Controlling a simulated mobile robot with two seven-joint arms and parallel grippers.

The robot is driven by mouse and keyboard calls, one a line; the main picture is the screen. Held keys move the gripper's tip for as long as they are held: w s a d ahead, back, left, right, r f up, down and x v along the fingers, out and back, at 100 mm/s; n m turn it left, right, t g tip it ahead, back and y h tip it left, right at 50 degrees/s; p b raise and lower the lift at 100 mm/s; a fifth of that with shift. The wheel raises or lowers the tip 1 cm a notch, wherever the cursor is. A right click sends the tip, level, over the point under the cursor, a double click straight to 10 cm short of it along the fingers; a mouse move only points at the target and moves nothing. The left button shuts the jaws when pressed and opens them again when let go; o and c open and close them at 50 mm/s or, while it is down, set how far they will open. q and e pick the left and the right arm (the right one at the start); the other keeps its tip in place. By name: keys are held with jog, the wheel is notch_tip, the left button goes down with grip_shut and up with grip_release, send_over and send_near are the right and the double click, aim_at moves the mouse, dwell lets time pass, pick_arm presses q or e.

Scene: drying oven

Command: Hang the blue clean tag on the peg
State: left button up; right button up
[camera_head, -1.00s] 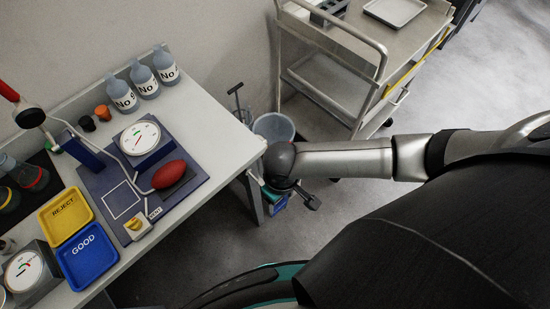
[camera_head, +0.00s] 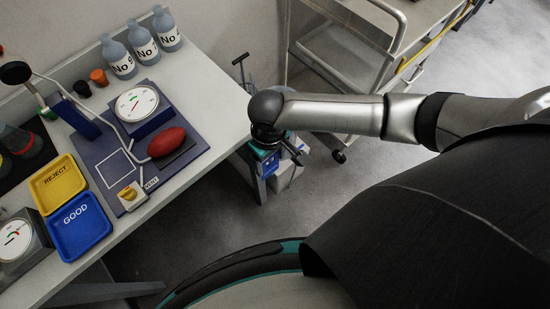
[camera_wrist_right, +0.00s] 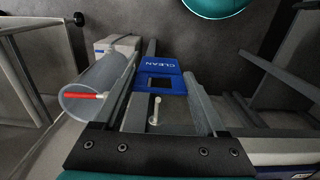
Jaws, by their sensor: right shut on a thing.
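The blue tag (camera_wrist_right: 168,66), lettered CLEAN and with a square window, is held between the fingers of my right gripper (camera_wrist_right: 167,84) in the right wrist view. The lettering is upside down there. A pale pin with a rounded head (camera_wrist_right: 156,110), which looks like the peg, shows between the fingers, closer to the wrist than the tag in the picture. I cannot tell the gap between them. In the head view my right gripper (camera_head: 283,152) points down just off the bench's right end, and the arm hides part of it. My left gripper is not in view.
The bench (camera_head: 215,110) carries a dial gauge (camera_head: 137,103), a red bulb (camera_head: 166,142), a yellow REJECT tray (camera_head: 38,192), a blue GOOD tray (camera_head: 62,245) and bottles. A metal cart (camera_head: 335,65) stands behind my right arm.

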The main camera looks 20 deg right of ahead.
jog(key=shift+w+a+f+b, duration=0.15)
jog(key=shift+w+a+b, duration=0.15)
jog(key=shift+w+b, duration=0.55)
jog(key=shift+w+a+f+b, duration=0.1)
jog(key=shift+w+a+b, duration=0.2)
jog(key=shift+w+b, duration=0.5)
jog(key=shift+w+a+f, duration=0.15)
jog(key=shift+w+a, duration=0.05)
jog(key=shift+w, duration=0.25)
jog(key=shift+w+f+p, duration=0.15)
jog(key=shift+p, duration=0.25)
jog(key=o, duration=1.2)
jog(key=shift+o, duration=0.2)
notch_tip(320, 180, up, 15)
jog(key=p, duration=0.4)
jog(key=shift+a, duration=0.1)
